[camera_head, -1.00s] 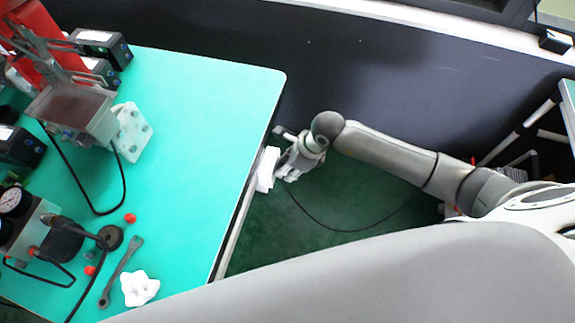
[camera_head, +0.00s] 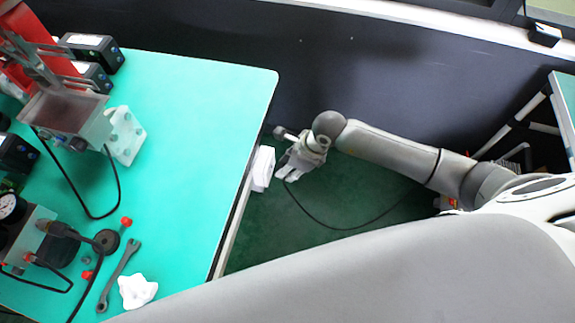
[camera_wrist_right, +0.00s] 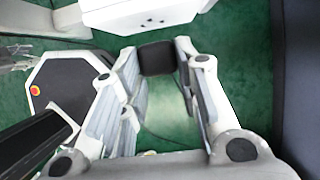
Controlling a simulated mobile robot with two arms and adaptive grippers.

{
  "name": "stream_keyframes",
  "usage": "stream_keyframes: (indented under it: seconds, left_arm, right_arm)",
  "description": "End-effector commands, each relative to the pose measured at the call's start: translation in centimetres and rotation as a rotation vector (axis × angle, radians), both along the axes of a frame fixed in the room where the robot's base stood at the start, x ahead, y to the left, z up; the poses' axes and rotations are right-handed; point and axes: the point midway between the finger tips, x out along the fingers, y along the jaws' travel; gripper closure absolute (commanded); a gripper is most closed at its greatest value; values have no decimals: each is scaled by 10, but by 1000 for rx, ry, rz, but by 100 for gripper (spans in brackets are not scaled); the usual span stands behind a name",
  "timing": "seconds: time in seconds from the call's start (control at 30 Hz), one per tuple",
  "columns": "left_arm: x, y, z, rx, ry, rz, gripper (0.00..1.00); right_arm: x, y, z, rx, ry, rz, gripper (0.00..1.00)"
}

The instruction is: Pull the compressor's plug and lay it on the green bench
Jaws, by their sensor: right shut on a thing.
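My right gripper (camera_head: 286,172) is beside the right edge of the green bench (camera_head: 205,115). In the right wrist view its fingers (camera_wrist_right: 160,65) are shut on the black plug (camera_wrist_right: 157,58). A white socket box (camera_head: 262,168) is at the bench's edge. It shows in the right wrist view with bare socket holes (camera_wrist_right: 152,21), and a gap lies between it and the plug. A dark cable (camera_head: 335,228) runs from below my right gripper across the floor to the right. The compressor cannot be made out clearly. My left gripper is not in view.
A red-topped device (camera_head: 65,115), a white block (camera_head: 126,135), a wrench (camera_head: 118,275), a white lumpy piece (camera_head: 137,291) and a gauge unit (camera_head: 25,225) are on the bench's left and front. The bench's middle and back right are clear. A dark wall stands behind.

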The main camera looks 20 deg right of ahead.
Motion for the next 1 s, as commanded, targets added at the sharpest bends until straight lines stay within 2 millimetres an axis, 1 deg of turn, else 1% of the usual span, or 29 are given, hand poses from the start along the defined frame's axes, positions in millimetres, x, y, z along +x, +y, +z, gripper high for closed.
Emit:
stream_keyframes:
  seconds: [0.53,1.0]
  left_arm:
    - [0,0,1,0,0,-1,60]
    - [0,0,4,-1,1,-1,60]
  right_arm:
    - [-3,-4,0,0,0,0,100]
    - [-19,-27,0,-1,1,0,100]
